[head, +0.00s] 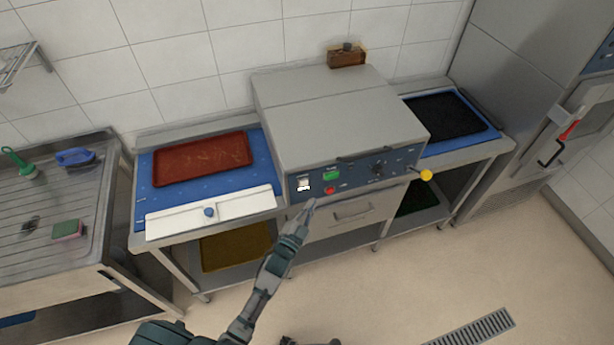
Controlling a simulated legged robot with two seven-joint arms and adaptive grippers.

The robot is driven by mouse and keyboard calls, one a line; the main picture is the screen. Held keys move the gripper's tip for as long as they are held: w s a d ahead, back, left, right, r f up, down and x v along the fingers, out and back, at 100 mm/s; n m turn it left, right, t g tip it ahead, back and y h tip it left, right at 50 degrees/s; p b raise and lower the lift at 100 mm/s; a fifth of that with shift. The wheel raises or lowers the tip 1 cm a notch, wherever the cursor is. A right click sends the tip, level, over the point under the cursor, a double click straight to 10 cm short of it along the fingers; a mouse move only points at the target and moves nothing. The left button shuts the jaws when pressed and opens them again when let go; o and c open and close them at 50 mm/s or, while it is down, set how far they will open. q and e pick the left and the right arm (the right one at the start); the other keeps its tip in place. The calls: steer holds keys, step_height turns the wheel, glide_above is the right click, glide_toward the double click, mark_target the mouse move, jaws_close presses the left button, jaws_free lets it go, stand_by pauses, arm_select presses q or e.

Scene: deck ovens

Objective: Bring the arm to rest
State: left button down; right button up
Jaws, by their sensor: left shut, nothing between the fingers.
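My left arm reaches up from the bottom of the head view. Its gripper (309,208) is shut and empty, with its tip in front of the lower edge of the machine's control panel, just below the red button (329,190). I cannot tell whether the tip touches the panel. The grey machine (335,120) stands on a steel table and has a green button (331,175), a white switch (304,184) and a dark knob (377,169) on its front. My right gripper is not clearly visible; only a dark piece shows at the bottom edge.
A red tray (203,160) lies on the blue surface left of the machine, a black tray (444,116) on the right. A yellow-knobbed lever (426,175) sticks out at the machine's right front. A sink counter (45,195) stands left. The floor (400,280) in front is open.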

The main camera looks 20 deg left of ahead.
arm_select(q)
steer(key=s+a+f+n+g+y+b, duration=0.1)
steer(key=s+f+g, duration=0.3)
steer(key=f, duration=0.9)
steer(key=s+a+f+n+g, duration=0.15)
steer(key=s+f, duration=0.45)
steer(key=f, duration=0.6)
steer(key=s+a+f+n+g+y+b, duration=0.1)
steer(key=s+f+g, duration=0.35)
steer(key=f, duration=0.85)
steer(key=s+a+f+n+g, duration=0.1)
steer(key=s+a+f+g, duration=0.1)
steer(key=s+f, duration=0.4)
steer(key=s+a+f+n+g+y, duration=0.1)
steer(key=s+f, duration=0.5)
steer(key=s, duration=1.1)
steer(key=s+a+f+n+g, duration=0.1)
steer(key=s+a+f+g, duration=0.2)
steer(key=s, duration=0.9)
step_height(320, 180, down, 4)
steer(key=shift+s+r+n+g+y+b, duration=0.1)
steer(key=shift+s+n+g+y+b, duration=0.25)
steer(key=shift+g, duration=0.75)
steer(key=shift+w, duration=0.15)
